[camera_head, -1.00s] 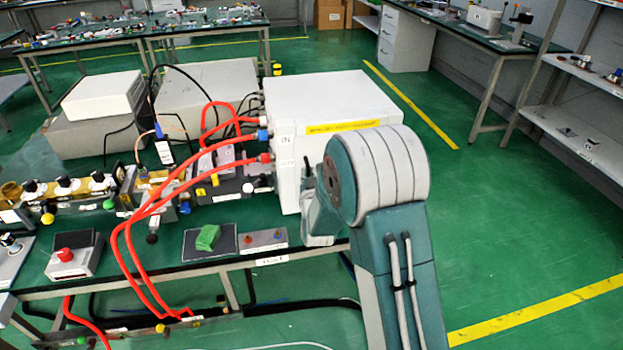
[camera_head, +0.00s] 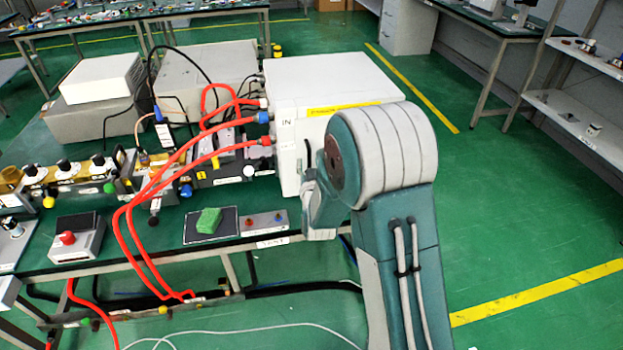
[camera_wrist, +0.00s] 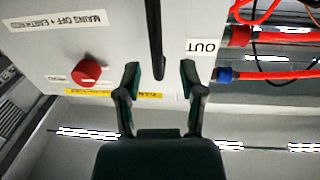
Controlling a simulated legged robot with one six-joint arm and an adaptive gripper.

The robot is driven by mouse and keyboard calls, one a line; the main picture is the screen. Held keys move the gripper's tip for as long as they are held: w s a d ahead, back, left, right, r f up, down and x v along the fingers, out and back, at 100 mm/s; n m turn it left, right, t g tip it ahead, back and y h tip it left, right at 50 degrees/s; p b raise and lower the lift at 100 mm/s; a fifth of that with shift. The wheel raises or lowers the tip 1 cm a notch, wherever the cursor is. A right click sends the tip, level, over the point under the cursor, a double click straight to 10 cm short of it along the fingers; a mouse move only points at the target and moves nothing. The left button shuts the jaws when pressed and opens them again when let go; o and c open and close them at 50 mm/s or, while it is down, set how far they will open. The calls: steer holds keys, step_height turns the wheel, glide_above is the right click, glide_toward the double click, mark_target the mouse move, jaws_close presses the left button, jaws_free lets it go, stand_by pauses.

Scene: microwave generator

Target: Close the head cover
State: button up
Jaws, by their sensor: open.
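The white box (camera_head: 294,150) with the "IN" mark stands on the bench, left of and behind my raised arm. A dark upright bar, which looks like a handle (camera_wrist: 154,38), runs down its white face (camera_wrist: 120,50) in the wrist view. My gripper (camera_wrist: 160,78) is open and empty; the handle's lower end shows between the two dark fingertips. I cannot tell whether they touch the face. I cannot tell which part is the head cover or whether it stands ajar.
A red knob (camera_wrist: 87,72) sits left of the fingers, and red hoses (camera_wrist: 270,38) run at the right in the wrist view. A green block (camera_head: 208,220) lies on a dark pad on the bench. The floor right of my arm is clear.

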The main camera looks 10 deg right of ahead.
steer(key=s+a, duration=0.1)
steer(key=s, duration=0.7)
steer(key=shift+s, duration=0.2)
steer(key=s+r+g+y, duration=0.2)
steer(key=s+r+g, duration=0.4)
steer(key=r, duration=0.2)
steer(key=s+d+r+g, duration=0.1)
steer(key=s+r+g, duration=0.1)
steer(key=s, duration=0.8)
steer(key=s+d+r+n+g, duration=0.1)
steer(key=s+g, duration=0.3)
steer(key=s, duration=0.7)
steer(key=shift+v, duration=0.85)
steer(key=shift+w+r, duration=0.1)
steer(key=shift+w, duration=0.1)
